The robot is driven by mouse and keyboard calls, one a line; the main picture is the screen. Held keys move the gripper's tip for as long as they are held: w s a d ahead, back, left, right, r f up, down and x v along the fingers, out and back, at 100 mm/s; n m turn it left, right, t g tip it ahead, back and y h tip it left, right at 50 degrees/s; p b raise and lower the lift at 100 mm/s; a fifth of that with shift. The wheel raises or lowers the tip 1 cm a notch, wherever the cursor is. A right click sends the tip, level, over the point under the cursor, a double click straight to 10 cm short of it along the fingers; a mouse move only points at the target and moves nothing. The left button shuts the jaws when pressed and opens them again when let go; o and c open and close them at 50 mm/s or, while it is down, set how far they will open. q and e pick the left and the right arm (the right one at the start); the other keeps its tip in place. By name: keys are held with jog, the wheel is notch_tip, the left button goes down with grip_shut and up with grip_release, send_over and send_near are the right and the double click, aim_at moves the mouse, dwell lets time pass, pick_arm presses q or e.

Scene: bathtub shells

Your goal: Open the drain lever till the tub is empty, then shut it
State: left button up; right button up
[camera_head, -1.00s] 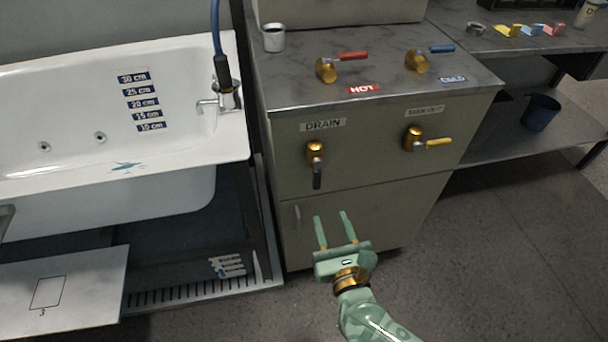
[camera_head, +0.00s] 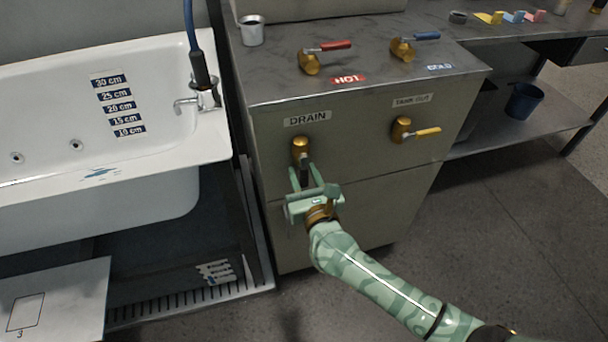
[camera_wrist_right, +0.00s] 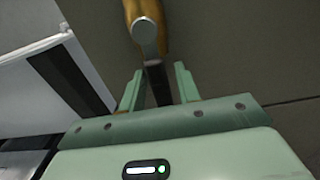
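The drain valve (camera_head: 301,148) has a brass body on the cabinet front under the DRAIN label (camera_head: 307,119). Its dark lever hangs straight down, and in the right wrist view the lever (camera_wrist_right: 157,82) sits between my fingers with gaps on both sides. My right gripper (camera_head: 305,174) is open around the lever; its fingertips also show in the right wrist view (camera_wrist_right: 157,84). The white tub (camera_head: 165,155) stands at left, with depth labels (camera_head: 118,106) from 10 to 30 cm. I cannot make out a water surface in it. My left gripper is not in view.
The tank-out valve (camera_head: 402,130) with a yellow lever is right of the drain. The hot valve (camera_head: 309,62) and cold valve (camera_head: 402,49) are on the cabinet top, beside a metal cup (camera_head: 252,32). A white panel (camera_head: 60,300) is at lower left. Floor at right is clear.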

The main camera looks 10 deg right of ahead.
grip_shut()
